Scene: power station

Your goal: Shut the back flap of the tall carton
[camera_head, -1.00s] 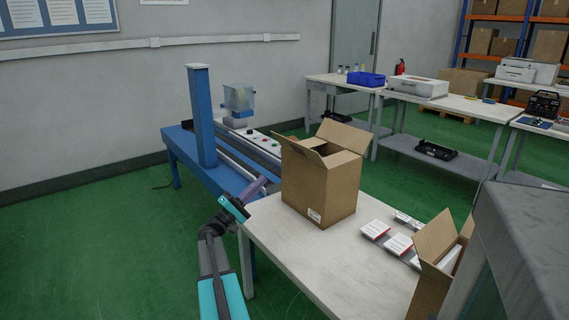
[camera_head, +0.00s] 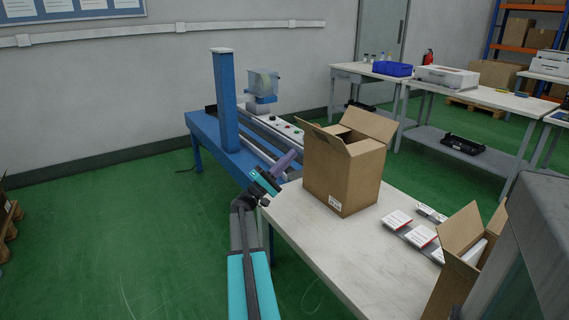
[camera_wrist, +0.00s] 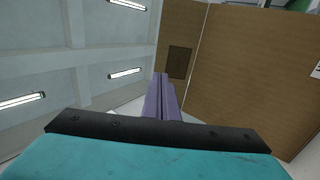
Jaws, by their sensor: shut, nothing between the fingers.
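The tall brown carton (camera_head: 338,178) stands upright on the near white table. One flap (camera_head: 370,123) stands up and leans outward at its far right side. Another flap (camera_head: 321,138) sticks out at its left side. The top is at least partly open, and its inside is mostly hidden. My gripper (camera_head: 292,156) is shut and empty, just left of the carton near its upper left edge. In the wrist view the purple fingers (camera_wrist: 163,98) are together and point toward the carton's brown side (camera_wrist: 245,70). I cannot tell if they touch it.
Flat white and red boxes (camera_head: 397,220) lie right of the carton. A smaller open carton (camera_head: 462,245) stands at the near right, beside a grey block (camera_head: 535,240). A blue machine bench (camera_head: 228,115) stands behind my gripper.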

